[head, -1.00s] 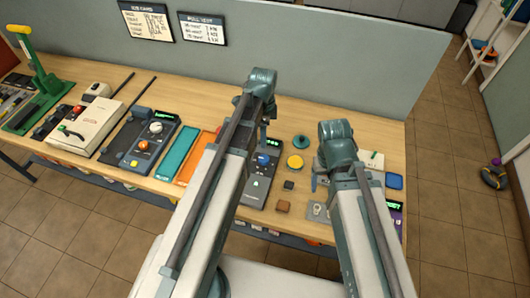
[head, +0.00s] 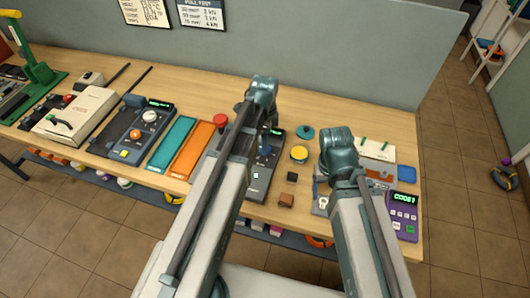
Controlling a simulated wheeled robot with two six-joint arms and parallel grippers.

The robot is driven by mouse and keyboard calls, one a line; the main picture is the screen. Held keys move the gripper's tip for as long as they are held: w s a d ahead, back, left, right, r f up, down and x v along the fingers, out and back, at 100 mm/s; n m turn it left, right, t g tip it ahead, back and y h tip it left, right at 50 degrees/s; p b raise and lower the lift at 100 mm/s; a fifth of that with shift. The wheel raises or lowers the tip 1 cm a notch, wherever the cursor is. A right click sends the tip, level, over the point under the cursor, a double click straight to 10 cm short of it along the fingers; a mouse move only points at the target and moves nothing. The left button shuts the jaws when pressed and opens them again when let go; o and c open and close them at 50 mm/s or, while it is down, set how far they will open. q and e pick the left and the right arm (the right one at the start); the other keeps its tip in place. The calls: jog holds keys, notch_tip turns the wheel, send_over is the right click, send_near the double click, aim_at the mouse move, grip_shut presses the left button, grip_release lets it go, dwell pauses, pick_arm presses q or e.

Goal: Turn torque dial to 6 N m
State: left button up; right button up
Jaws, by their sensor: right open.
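A blue-grey device with a small green display has a white round dial (head: 150,116) and an orange knob (head: 135,134); it stands left of my arms. A dark device (head: 257,187) with a green display lies partly behind my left arm. I cannot read a torque value on either, or tell which carries the torque dial. My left gripper (head: 266,142) is over the dark device, mostly hidden by its arm; its jaws cannot be made out. My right gripper (head: 316,188) is open above the bench's right part, partly hidden by its arm, right of a small brown block (head: 286,200).
Teal (head: 172,145) and orange (head: 193,150) trays lie between the devices. A red button (head: 220,121), yellow disc (head: 299,153), teal disc (head: 305,132), black block (head: 292,176) and purple keypad device (head: 403,214) are near my arms. A grey partition (head: 330,60) stands behind the bench.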

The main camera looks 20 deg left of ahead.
pick_arm(q)
notch_tip(320, 180, down, 3)
jog(key=shift+f+b, duration=0.15)
jog(key=shift+b, duration=0.95)
pick_arm(e)
notch_tip(320, 180, down, 3)
jog(key=shift+f, duration=0.15)
pick_arm(q)
jog(key=shift+c, duration=0.2)
grip_shut()
